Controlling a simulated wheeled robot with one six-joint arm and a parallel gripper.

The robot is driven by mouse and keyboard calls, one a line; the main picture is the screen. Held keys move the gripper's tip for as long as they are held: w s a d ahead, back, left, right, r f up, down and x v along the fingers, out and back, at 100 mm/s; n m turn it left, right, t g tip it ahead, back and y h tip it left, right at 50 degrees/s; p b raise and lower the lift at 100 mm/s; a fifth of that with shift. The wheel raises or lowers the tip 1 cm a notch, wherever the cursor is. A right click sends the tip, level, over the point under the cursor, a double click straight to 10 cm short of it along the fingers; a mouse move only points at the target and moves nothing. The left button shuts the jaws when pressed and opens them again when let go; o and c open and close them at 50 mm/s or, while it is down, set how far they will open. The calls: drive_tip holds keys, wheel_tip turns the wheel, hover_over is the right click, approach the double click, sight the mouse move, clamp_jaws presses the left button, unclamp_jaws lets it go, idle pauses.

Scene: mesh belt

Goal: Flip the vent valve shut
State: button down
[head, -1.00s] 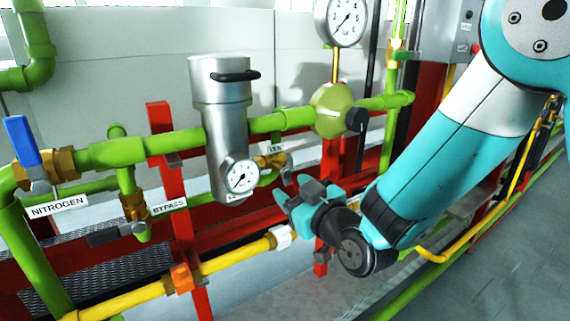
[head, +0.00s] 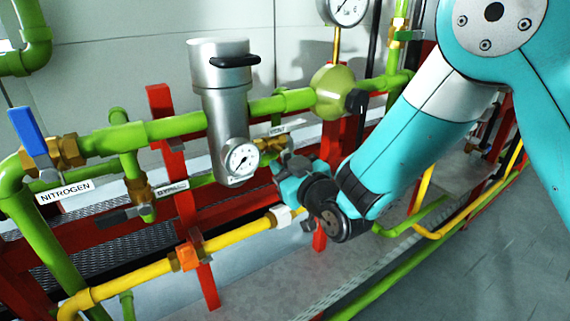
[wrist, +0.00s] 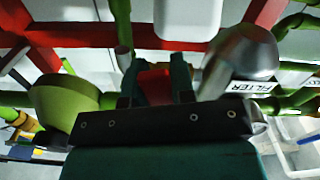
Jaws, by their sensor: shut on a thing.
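The vent valve (head: 267,146) is a brass fitting on the pipework just right of the silver filter housing, below the white VENT label (head: 278,130). My gripper (head: 281,167) is at its lower right, with teal and grey jaws close against it. The jaws hide the valve's handle in the head view. In the wrist view, my gripper's two dark fingers (wrist: 155,85) stand close together with a red patch between them. I cannot tell there whether this is the handle or the frame behind. The jaws are shut on what appears to be the vent valve handle.
The silver filter housing (head: 222,100) with a small gauge stands close left of my gripper. A green round regulator (head: 333,92) is above right. Red posts and a yellow pipe (head: 135,277) lie below. The blue nitrogen handle (head: 27,131) is far left. Open floor lies right.

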drive_tip(key=m+p, duration=0.1)
drive_tip(key=p, duration=0.1)
drive_tip(key=m+p, duration=0.1)
drive_tip(key=p, duration=0.2)
drive_tip(key=shift+s+a+r+p, duration=0.2)
drive_tip(key=shift+a+r+p, duration=0.1)
drive_tip(key=shift+a, duration=0.1)
drive_tip(key=c, duration=1.9)
unclamp_jaws()
drive_tip(key=shift+w+d+f+m+p, duration=0.1)
drive_tip(key=shift+d+m+p, duration=0.1)
drive_tip(key=shift+m+p, duration=0.2)
drive_tip(key=shift+a+f, duration=0.15)
clamp_jaws()
drive_tip(key=o, duration=0.9)
unclamp_jaws()
drive_tip(key=shift+o, duration=0.2)
drive_tip(key=shift+f, duration=0.1)
